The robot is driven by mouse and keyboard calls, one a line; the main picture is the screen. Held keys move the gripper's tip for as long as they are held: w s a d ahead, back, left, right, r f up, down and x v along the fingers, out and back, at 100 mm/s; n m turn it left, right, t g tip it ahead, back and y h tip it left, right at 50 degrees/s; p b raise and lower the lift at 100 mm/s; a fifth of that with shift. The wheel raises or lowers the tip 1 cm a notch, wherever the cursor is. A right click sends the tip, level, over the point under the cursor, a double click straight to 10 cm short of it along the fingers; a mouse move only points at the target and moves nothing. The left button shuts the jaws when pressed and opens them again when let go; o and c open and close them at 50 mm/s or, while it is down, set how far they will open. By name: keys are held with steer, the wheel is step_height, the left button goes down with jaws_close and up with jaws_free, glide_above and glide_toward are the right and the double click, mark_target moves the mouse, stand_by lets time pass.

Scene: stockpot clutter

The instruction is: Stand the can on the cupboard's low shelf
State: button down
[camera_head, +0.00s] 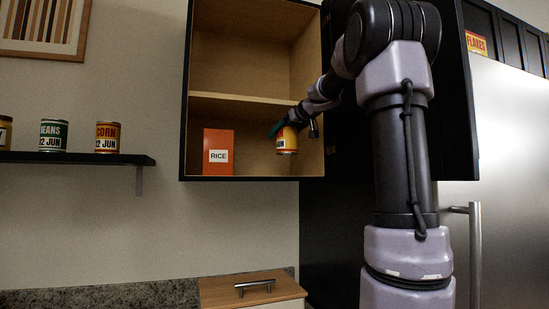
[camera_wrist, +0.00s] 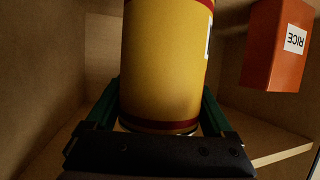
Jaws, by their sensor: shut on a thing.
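The can (camera_head: 287,141) is yellow-orange with red bands and a label, and is inside the cupboard's lower compartment. My gripper (camera_head: 279,129) is shut on it, with teal fingers around its upper part. In the head view the can looks upright, and its bottom is above the level of the cupboard's low shelf (camera_head: 255,178), with a gap. The wrist view is upside down; there the can (camera_wrist: 160,60) fills the middle, between the two fingers of my gripper (camera_wrist: 160,100). Its far end is cut off by the frame edge.
An orange rice box (camera_head: 218,152) stands left of the can, with free room between. It also shows in the wrist view (camera_wrist: 275,60). The middle shelf (camera_head: 240,99) is above; the cupboard's right wall is close. Other cans (camera_head: 107,137) stand on a wall shelf (camera_head: 80,157).

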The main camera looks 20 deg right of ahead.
steer(key=w, duration=0.7)
step_height(320, 180, down, 6)
steer(key=shift+s+f, duration=0.1)
steer(key=shift+f, duration=0.35)
steer(key=shift+w, duration=0.2)
